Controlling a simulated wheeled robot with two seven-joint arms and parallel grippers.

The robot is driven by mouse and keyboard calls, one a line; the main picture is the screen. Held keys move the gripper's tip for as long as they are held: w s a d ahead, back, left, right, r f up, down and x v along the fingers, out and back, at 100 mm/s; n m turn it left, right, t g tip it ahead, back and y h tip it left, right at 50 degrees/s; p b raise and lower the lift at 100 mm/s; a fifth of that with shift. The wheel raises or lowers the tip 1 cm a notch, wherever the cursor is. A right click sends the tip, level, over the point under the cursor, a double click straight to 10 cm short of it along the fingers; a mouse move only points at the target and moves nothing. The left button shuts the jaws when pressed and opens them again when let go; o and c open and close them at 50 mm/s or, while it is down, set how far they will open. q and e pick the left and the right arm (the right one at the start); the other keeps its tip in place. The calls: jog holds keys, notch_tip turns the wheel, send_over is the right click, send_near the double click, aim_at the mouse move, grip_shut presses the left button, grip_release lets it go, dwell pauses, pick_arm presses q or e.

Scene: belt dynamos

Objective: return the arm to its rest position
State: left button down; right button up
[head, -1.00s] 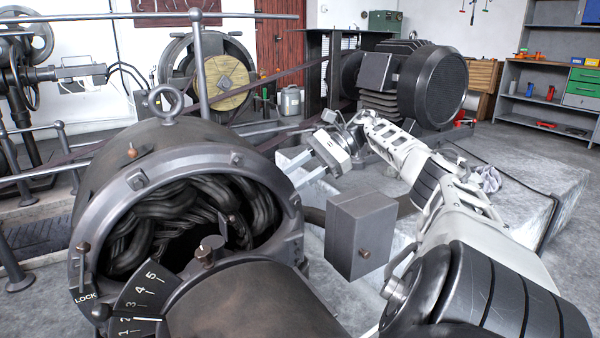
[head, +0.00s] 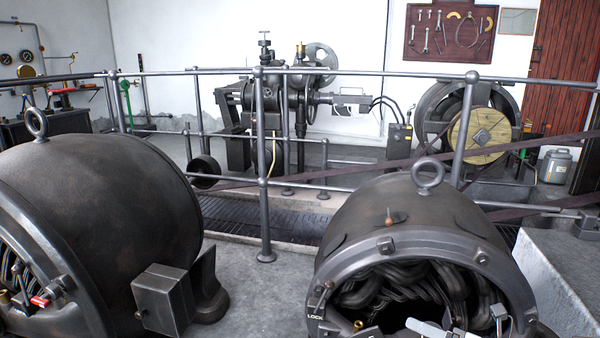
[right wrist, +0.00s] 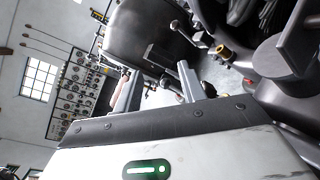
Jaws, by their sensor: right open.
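In the head view only a light grey part of my right gripper (head: 427,327) shows at the bottom edge, in front of the opening of the right-hand dynamo (head: 405,225). The rest of my right arm is out of that view. In the right wrist view the two grey fingers of my right gripper (right wrist: 156,78) stand apart with nothing between them. Dark machine parts with a brass knob (right wrist: 222,50) show to the right of the fingers. Whether the gripper touches the dynamo cannot be told. My left gripper is not seen.
A second dynamo (head: 95,215) with a grey box (head: 163,300) stands at the left. A pale plinth (head: 560,275) lies at the right. A metal railing (head: 262,150) runs across behind the dynamos. Some floor between the dynamos is bare.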

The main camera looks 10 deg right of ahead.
pick_arm(q)
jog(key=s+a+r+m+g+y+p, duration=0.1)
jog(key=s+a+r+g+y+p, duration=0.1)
jog(key=p, duration=1.2)
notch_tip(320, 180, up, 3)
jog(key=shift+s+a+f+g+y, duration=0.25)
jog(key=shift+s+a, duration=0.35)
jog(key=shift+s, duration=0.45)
pick_arm(e)
jog(key=s+a+r+m+g+h, duration=0.1)
jog(key=s+a+m, duration=0.4)
jog(key=m, duration=0.5)
jog(key=s+a+r+m+g+h, duration=0.1)
jog(key=s+a+r+m+h, duration=0.2)
jog(key=a+m, duration=0.6)
jog(key=s+a+r+m+g+h, duration=0.1)
jog(key=s+a+r+m, duration=0.3)
jog(key=s+a+m, duration=0.4)
jog(key=m+h, duration=0.1)
jog(key=m, duration=0.3)
jog(key=shift+m, duration=0.4)
